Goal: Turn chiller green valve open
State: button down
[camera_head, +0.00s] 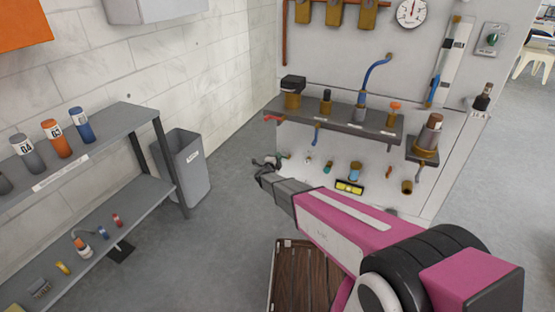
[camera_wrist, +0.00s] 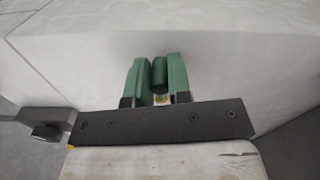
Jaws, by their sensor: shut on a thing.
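In the wrist view the green valve (camera_wrist: 159,72) is a small dark green handle in front of a pale grey-white wall. My gripper (camera_wrist: 157,62) has its two green fingers on either side of the handle and is shut on it. A small orange and yellow mark shows just below the handle, between the fingers. In the head view my gripper (camera_head: 264,163) is at the left end of the white panel (camera_head: 340,150), low down. I cannot make out the green valve in that view. Whether the valve is open or closed cannot be told.
Above my arm a grey shelf (camera_head: 345,127) on the panel carries several fittings. A grey bin (camera_head: 186,165) stands to the left, beside a grey rack (camera_head: 125,118) with bottles. A brown wooden crate (camera_head: 290,255) is below my arm. The floor between is clear.

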jog(key=shift+r, duration=0.1)
jog(key=c, duration=1.1)
grip_release()
jog(key=shift+s, duration=0.1)
jog(key=v, duration=1)
jog(key=shift+s+a, duration=0.1)
jog(key=shift+s, duration=0.2)
jog(key=s+d+r+n+g+y, duration=0.2)
jog(key=d+r+n+g+y, duration=0.3)
jog(key=d+r+n+y, duration=0.45)
jog(key=s+d+r+n+g+h, duration=0.1)
jog(key=s+d+n+g, duration=0.2)
jog(key=s+d, duration=0.4)
jog(key=s+d+r+n+g+h, duration=0.1)
jog(key=s+d+n+g, duration=0.3)
jog(key=s+d, duration=0.4)
jog(key=s+d+r+n+g+h, duration=0.1)
jog(key=s+d+r+n+g, duration=0.1)
jog(key=s+d+g, duration=0.3)
jog(key=shift+s+d+n, duration=0.4)
jog(key=shift+s+d, duration=0.25)
jog(key=shift+s, duration=0.35)
jog(key=shift+s+d+n, duration=0.35)
jog(key=shift+s+d, duration=0.3)
jog(key=shift+s, duration=0.35)
